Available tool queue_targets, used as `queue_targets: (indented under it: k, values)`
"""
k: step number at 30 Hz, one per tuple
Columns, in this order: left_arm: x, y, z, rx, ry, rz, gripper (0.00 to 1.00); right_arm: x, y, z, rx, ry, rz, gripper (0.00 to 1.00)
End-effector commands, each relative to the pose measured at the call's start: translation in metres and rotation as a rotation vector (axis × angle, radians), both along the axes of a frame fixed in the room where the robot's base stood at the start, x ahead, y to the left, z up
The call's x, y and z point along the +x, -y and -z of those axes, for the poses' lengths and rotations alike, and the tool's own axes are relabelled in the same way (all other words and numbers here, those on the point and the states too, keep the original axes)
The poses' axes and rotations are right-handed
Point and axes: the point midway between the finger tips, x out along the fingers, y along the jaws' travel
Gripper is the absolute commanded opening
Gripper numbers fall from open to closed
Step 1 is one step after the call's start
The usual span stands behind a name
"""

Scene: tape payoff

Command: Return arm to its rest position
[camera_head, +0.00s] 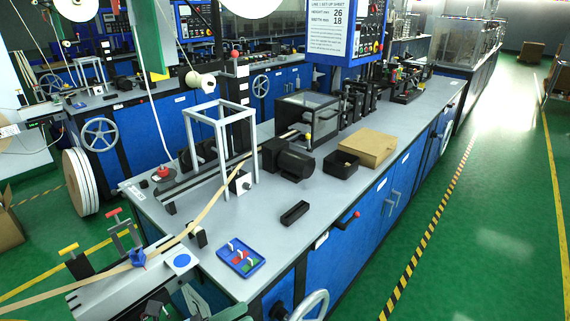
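I can make out neither of my grippers in the head view, and no arm clearly reaches over the bench. Dark parts at the bottom left edge are cut off, and I cannot tell what they belong to. A tan tape (207,211) runs from the lower left over a light guide plate (100,298) and up along the bench to the machine. A blue knob (138,257) sits at the tape on the plate.
The grey bench (262,262) holds a blue tray (241,257) with small coloured pieces, a black block (295,212), a motor (290,160) and a cardboard box (368,146). A handwheel (310,305) stands at the bottom. Green floor (490,235) is clear on the right.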

Motion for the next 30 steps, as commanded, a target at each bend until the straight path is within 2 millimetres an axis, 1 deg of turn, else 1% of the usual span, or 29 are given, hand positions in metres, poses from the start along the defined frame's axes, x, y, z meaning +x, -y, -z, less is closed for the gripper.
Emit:
queue_targets:
  k: [1,2,3,5,6,8,9,11,12,14,15,17,18,21,22,25,27,30]
  values:
    - [-0.003,-0.007,0.006,-0.123,-0.158,-0.062,0.48,0.004,0.001,-0.004,-0.001,0.010,-0.001,0.61]
    - [-0.004,-0.012,0.012,-0.198,-0.257,-0.100,0.48,0.005,0.001,-0.006,-0.001,0.015,-0.001,0.61]
    - [-0.005,-0.020,0.021,-0.301,-0.388,-0.152,0.48,0.007,0.001,-0.008,-0.001,0.019,-0.002,0.61]
    - [-0.009,-0.034,0.038,-0.457,-0.583,-0.230,0.48,0.010,0.001,-0.011,-0.002,0.026,-0.002,0.61]
    - [-0.014,-0.043,0.052,-0.563,-0.712,-0.284,0.48,0.011,0.001,-0.013,-0.003,0.031,-0.002,0.61]
    - [-0.025,-0.058,0.076,-0.723,-0.903,-0.369,0.48,0.014,0.001,-0.016,-0.003,0.037,-0.002,0.61]
    - [-0.035,-0.067,0.093,-0.833,-1.027,-0.428,0.48,0.015,0.001,-0.017,-0.002,0.042,-0.001,0.61]
    - [-0.054,-0.080,0.121,-0.999,-1.208,-0.520,0.48,0.017,0.002,-0.020,-0.002,0.048,-0.001,0.61]
    - [-0.069,-0.088,0.140,-1.114,-1.323,-0.586,0.48,0.019,0.002,-0.022,-0.003,0.053,-0.001,0.61]
    - [-0.095,-0.098,0.167,-1.281,-1.480,-0.681,0.48,0.021,0.002,-0.024,-0.003,0.058,-0.001,0.61]
    - [-0.114,-0.103,0.183,-1.382,-1.570,-0.743,0.48,0.022,0.002,-0.025,-0.003,0.062,-0.001,0.61]
    - [-0.140,-0.108,0.203,-1.523,-1.684,-0.828,0.48,0.023,0.002,-0.027,-0.003,0.066,-0.001,0.61]
    - [-0.157,-0.111,0.214,-1.604,-1.744,-0.879,0.48,0.024,0.002,-0.028,-0.003,0.068,-0.001,0.61]
    - [-0.191,-0.113,0.233,-1.769,-1.856,-0.984,0.48,0.026,0.002,-0.030,-0.004,0.072,-0.001,0.61]
    - [-0.199,-0.114,0.237,-1.806,-1.877,-1.008,0.48,0.026,0.002,-0.030,-0.003,0.073,0.000,0.61]
    - [-0.216,-0.114,0.245,-1.888,-1.924,-1.062,0.48,0.026,0.002,-0.030,-0.003,0.074,0.000,0.61]
    - [-0.222,-0.114,0.248,-1.912,-1.939,-1.078,0.48,0.026,0.002,-0.030,-0.003,0.073,0.000,0.61]
    - [-0.223,-0.114,0.249,-1.920,-1.942,-1.082,0.48,0.025,0.002,-0.030,-0.003,0.072,0.000,0.61]
